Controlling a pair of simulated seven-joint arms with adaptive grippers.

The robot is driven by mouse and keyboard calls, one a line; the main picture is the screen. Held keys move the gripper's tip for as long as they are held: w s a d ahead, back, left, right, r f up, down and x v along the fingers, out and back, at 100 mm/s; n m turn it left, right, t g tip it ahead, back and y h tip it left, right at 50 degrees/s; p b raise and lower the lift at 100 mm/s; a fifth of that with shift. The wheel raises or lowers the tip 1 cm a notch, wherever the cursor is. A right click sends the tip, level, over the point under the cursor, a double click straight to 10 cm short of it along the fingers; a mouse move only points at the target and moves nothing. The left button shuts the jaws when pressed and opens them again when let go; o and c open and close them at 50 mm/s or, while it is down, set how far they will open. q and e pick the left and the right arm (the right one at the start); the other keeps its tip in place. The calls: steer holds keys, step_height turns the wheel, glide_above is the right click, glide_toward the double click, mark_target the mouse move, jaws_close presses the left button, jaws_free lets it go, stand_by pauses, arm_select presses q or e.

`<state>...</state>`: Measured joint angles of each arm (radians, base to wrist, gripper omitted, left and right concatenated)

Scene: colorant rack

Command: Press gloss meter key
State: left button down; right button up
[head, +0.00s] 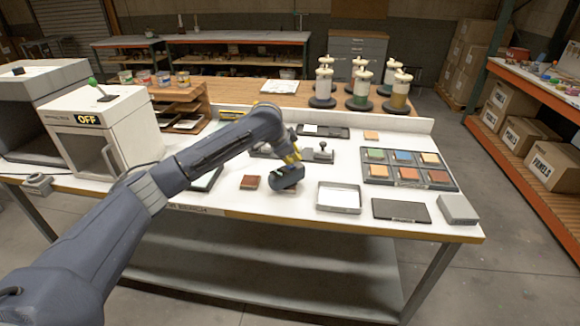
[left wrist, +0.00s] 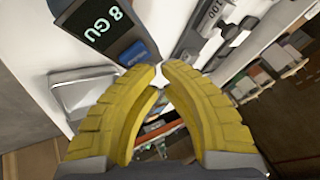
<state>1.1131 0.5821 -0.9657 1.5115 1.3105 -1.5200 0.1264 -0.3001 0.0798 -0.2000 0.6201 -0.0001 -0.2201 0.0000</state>
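The gloss meter (head: 287,178) is a small dark device on the white table, with a lit green display. In the left wrist view its display (left wrist: 100,22) reads "8 GU", and a blue key (left wrist: 135,53) sits at its near end. My left gripper (head: 294,157) is just behind and above the meter in the head view. Its yellow fingers (left wrist: 160,72) are brought together, tips nearly touching, with nothing held. The tips lie just beside the blue key in the wrist view; contact cannot be told. My right gripper is not in view.
A red-brown block (head: 250,182) lies left of the meter. A shallow tray (head: 339,197), a dark plate (head: 401,211) and a grey block (head: 458,209) lie to the right. A rack of colour samples (head: 408,184) sits behind them. A white cabinet marked OFF (head: 105,130) stands at left.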

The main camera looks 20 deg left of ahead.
mark_target(293, 165)
arm_select(q)
steer(key=shift+r, duration=0.3)
steer(key=shift+r, duration=0.1)
steer(key=shift+r, duration=2.45)
steer(key=shift+f, duration=0.1)
